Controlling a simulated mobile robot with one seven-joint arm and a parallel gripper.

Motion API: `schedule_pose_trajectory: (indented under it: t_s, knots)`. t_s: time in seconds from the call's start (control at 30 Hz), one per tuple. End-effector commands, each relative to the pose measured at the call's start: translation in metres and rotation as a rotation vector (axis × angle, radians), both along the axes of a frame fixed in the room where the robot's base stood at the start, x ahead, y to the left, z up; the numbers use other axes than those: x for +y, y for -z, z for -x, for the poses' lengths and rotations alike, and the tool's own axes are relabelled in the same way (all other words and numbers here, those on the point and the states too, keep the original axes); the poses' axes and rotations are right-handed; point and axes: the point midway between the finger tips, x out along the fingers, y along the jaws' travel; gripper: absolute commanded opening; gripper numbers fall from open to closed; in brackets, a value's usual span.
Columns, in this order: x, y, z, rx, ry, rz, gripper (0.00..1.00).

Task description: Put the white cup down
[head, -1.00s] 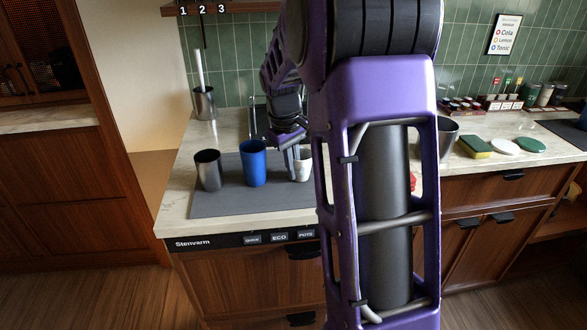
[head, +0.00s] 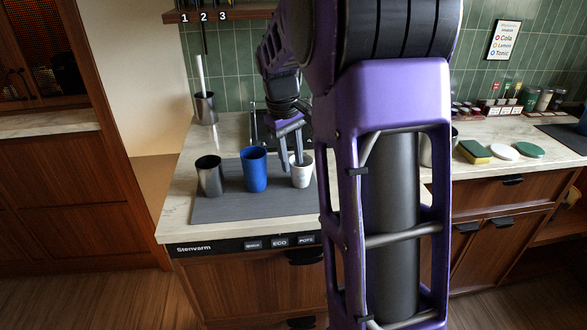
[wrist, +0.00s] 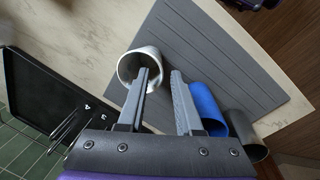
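The white cup (head: 301,178) stands upright on the grey ribbed mat (head: 240,208), right of the blue cup (head: 255,172). My gripper (head: 291,166) is above it with its fingers apart. One finger overlaps the cup's mouth; the other is outside, on the blue cup's side. In the wrist view, the white cup (wrist: 138,62) is at the tip of the left finger of my gripper (wrist: 163,76), and the blue cup (wrist: 207,104) is partly behind the right finger. I cannot tell whether a finger touches the white cup.
A dark metal cup (head: 209,176) stands left of the blue cup. A metal holder (head: 205,107) with a white stick is at the back left, and a dark sink (head: 262,130) lies behind the mat. A sponge (head: 474,152) and round pads are on the right counter. The mat's front is clear.

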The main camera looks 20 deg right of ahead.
Motion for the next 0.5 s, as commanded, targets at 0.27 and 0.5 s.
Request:
schedule_pose_trajectory:
  t_s: [0.27, 0.5]
  knots:
    - [0.008, -0.055, 0.001, -0.002, -0.001, 0.001, 0.34]
    - [0.010, -0.069, 0.002, 0.000, -0.001, 0.000, 0.34]
